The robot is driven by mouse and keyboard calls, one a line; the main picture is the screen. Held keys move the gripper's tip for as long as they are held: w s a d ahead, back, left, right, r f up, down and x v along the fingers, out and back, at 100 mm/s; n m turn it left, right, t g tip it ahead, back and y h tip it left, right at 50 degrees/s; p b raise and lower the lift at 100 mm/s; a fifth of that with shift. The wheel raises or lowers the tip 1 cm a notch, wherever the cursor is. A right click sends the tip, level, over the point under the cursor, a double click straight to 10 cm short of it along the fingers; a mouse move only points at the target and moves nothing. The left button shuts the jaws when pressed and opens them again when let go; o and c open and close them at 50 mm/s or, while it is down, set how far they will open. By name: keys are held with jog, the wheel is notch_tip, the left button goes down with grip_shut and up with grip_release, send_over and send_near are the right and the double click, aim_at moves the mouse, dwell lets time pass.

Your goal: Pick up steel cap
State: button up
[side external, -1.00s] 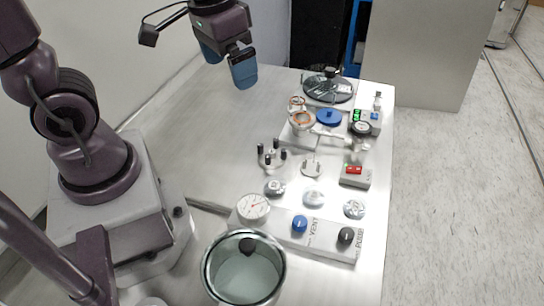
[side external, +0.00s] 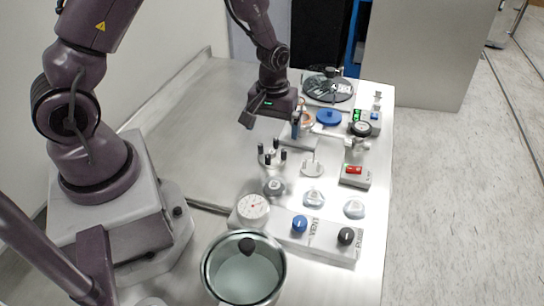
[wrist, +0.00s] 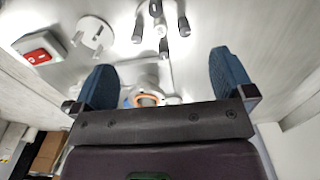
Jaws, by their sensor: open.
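No part is clearly marked as the steel cap. Small round metallic pieces, a grey one (side external: 274,187), a middle one (side external: 313,197) and a right one (side external: 354,209), sit in front of the post stand; I cannot tell whether one is the cap. My gripper (wrist: 165,75) is open, its two blue fingers wide apart. Between and below them in the wrist view is a fitting with an orange ring (wrist: 146,99), partly hidden by the gripper body. In the side view my gripper (side external: 296,130) hangs low at that fitting, partly covering it; contact cannot be told.
A stand with black-tipped posts (side external: 270,158), a white pronged disc (side external: 311,168) and a red switch box (side external: 354,174) stand nearby. A blue round part (side external: 328,117) and dark wheel (side external: 328,88) lie behind. A glass-lidded pot (side external: 244,272) stands in front. The table's left side is clear.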

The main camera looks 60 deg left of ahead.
aim_at(272, 151)
notch_tip(272, 151, down, 8)
jog(key=shift+s+f, duration=0.1)
dwell(0.4)
jog(key=c, duration=0.9)
